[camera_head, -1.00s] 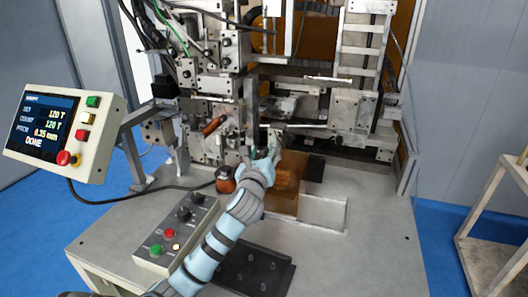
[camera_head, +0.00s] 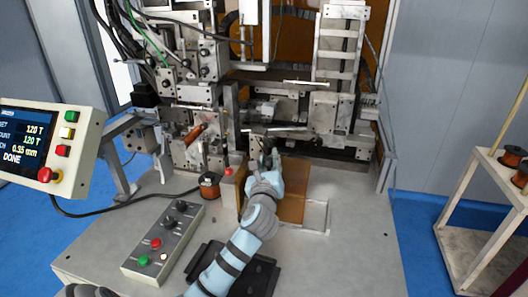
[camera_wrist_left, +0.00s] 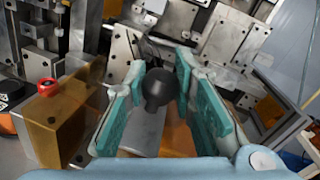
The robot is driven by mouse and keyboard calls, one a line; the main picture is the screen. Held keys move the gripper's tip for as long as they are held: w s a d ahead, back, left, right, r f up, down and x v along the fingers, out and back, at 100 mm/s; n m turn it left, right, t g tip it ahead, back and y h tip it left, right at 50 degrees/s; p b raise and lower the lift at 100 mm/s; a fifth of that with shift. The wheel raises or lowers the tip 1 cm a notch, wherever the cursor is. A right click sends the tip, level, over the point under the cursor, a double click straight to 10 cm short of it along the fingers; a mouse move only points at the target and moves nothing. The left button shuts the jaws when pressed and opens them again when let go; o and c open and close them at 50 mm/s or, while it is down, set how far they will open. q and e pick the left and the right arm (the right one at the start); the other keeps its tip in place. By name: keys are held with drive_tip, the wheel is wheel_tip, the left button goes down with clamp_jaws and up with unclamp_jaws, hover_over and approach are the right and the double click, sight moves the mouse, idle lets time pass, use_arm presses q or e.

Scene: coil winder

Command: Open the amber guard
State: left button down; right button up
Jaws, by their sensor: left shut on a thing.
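The amber guard is a see-through brown-orange cover on the machine bed. In the head view its right part (camera_head: 294,190) shows beside my left gripper (camera_head: 268,160), and a narrow left part shows behind my forearm. In the left wrist view an amber part (camera_wrist_left: 60,122) stands at the left, with more amber beyond the fingers. My left gripper (camera_wrist_left: 160,100) is shut on a dark round knob (camera_wrist_left: 164,82), which sits between the teal finger pads. My forearm hides the middle of the guard. My right gripper is not in view.
The coil winder (camera_head: 290,110) rises behind the guard. A copper spool (camera_head: 209,187) stands left of it. A button box (camera_head: 162,243) and a dark pegged plate (camera_head: 258,272) lie in front. A display panel (camera_head: 45,145) is at the left. The bed's right side is clear.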

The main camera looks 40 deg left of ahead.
use_arm(q)
drive_tip(key=d, duration=0.1)
drive_tip(key=w+d, duration=0.1)
drive_tip(key=d, duration=0.1)
drive_tip(key=shift+w+d+p, duration=0.1)
drive_tip(key=shift+w+p, duration=0.1)
drive_tip(key=shift+p, duration=0.2)
drive_tip(key=c, duration=1.3)
unclamp_jaws()
drive_tip(key=shift+s, duration=0.1)
drive_tip(key=v, duration=1.2)
